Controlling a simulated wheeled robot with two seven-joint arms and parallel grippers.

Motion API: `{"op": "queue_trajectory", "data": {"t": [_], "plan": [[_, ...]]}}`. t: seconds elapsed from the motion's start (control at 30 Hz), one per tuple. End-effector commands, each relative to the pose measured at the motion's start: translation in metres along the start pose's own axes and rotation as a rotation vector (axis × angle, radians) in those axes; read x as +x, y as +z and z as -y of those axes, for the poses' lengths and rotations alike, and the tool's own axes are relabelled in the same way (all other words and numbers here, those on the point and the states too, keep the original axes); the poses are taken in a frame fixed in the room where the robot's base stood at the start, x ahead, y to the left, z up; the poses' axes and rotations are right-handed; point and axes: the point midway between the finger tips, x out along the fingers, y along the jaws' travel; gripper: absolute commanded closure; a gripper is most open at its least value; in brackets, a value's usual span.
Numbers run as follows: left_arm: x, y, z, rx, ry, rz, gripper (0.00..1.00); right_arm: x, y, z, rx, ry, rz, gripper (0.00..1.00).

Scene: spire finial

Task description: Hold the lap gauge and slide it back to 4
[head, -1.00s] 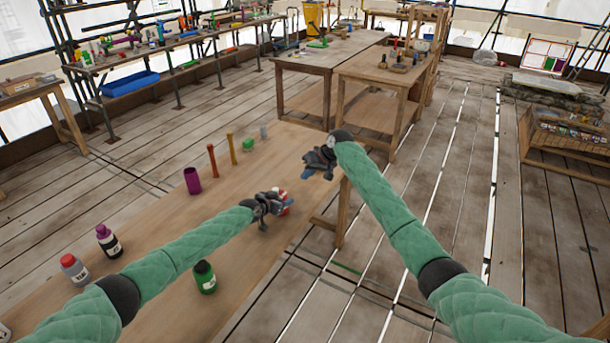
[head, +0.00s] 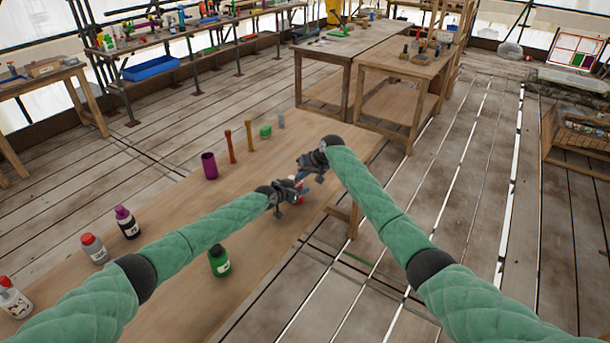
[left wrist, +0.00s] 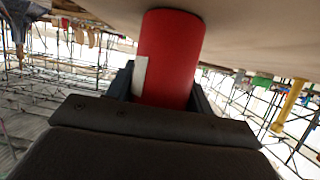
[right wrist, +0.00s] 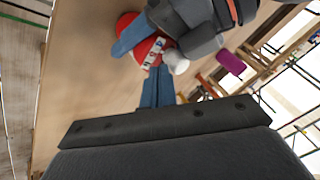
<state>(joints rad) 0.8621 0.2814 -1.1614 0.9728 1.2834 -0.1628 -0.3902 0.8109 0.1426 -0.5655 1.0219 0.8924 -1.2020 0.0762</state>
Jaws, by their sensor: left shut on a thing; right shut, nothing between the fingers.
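My left gripper (head: 292,190) is shut on the red lap gauge (head: 299,198) above the wooden table. In the left wrist view the gauge (left wrist: 170,55) is a red cylinder with a white strip, between the fingers. In the right wrist view the gauge (right wrist: 150,48) shows red with a white marked band and a white rounded part (right wrist: 176,62); the markings are too small to read. My right gripper (right wrist: 158,88) is shut and empty, its blue fingertips close to the gauge. I cannot tell whether they touch it. My left gripper hides part of the gauge.
On the wooden table (head: 175,215) stand a purple cup (head: 209,166), orange posts (head: 231,147), a green piece (head: 265,132), a green bottle (head: 219,261) and several other bottles at left. A second table (head: 400,68) stands behind.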

Motion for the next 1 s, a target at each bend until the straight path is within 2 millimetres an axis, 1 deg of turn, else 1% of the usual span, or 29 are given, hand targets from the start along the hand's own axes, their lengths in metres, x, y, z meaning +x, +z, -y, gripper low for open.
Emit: {"op": "queue_trajectory", "data": {"t": [0.2,0.27,0.4,0.7,0.87,1.0], "plan": [[0.0,-0.001,0.0,0.0,0.0,-0.001,0.74,0.0,0.001,0.001,0.0,0.0,0.0,1.0],[0.0,-0.001,0.0,0.0,0.0,-0.001,0.74,0.002,0.003,0.004,-0.001,-0.001,0.0,1.0],[0.0,-0.001,0.0,0.0,0.0,-0.001,0.74,0.006,0.01,0.017,-0.001,-0.002,0.0,1.0],[0.001,-0.002,-0.002,0.001,0.002,-0.002,0.74,0.008,0.012,0.022,-0.002,-0.005,0.003,1.0],[0.002,-0.003,-0.004,0.001,0.004,-0.003,0.74,0.006,0.012,0.018,-0.002,-0.006,0.004,1.0],[0.002,-0.004,-0.004,0.001,0.004,-0.004,0.74,-0.002,0.011,0.003,-0.001,-0.003,0.002,1.0]]}}
